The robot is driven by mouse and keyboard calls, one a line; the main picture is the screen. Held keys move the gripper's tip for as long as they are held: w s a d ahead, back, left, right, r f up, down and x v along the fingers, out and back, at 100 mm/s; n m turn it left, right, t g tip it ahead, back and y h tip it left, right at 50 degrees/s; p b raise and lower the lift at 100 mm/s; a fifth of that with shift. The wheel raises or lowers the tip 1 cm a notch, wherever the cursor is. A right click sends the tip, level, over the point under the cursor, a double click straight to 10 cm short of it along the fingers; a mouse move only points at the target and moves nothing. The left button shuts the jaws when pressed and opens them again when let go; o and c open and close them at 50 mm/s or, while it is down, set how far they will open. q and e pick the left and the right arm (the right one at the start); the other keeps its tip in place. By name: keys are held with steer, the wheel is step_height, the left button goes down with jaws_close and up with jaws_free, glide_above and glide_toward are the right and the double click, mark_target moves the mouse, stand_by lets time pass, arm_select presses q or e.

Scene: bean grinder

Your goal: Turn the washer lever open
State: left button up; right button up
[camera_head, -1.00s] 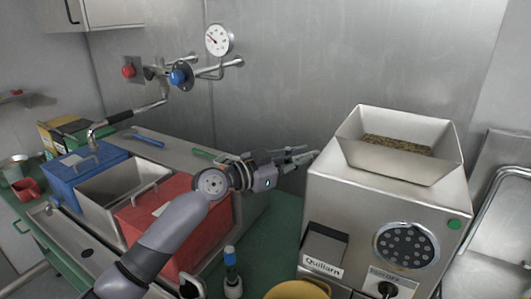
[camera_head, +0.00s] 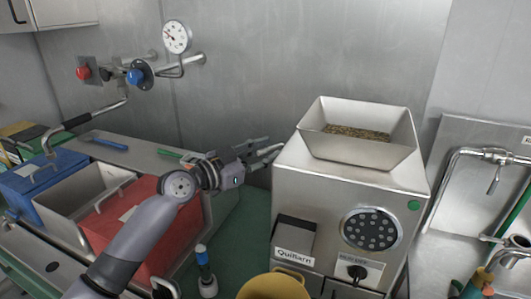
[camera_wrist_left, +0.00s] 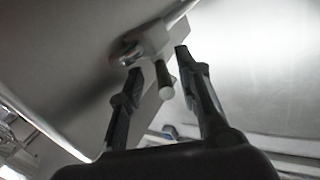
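A silver wall tap (camera_head: 468,152) is at the far right above a steel sink. A small lever (camera_head: 494,180) hangs down from its right part. It looks like the washer lever. My left gripper (camera_head: 276,151) is in the middle of the head view, beside the grinder's upper left edge and far from that tap. In the left wrist view the two fingers (camera_wrist_left: 158,60) are apart. A pale fitting with a short dark, light-tipped rod (camera_wrist_left: 166,76) shows between them. I cannot tell what it belongs to or whether it is touched. My right gripper is not in view.
The steel grinder (camera_head: 350,225) with a hopper of beans (camera_head: 358,133) stands between my left gripper and the right tap. A yellow container (camera_head: 272,287) is in front of it. Blue and red bins are at left. Wall valves (camera_head: 137,76) and a gauge (camera_head: 176,37) are behind.

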arm_select(q)
steer(key=shift+s+a, duration=0.15)
steer(key=shift+a, duration=0.1)
steer(key=v, duration=1.1)
steer(key=shift+a, duration=0.2)
steer(key=shift+s, duration=0.1)
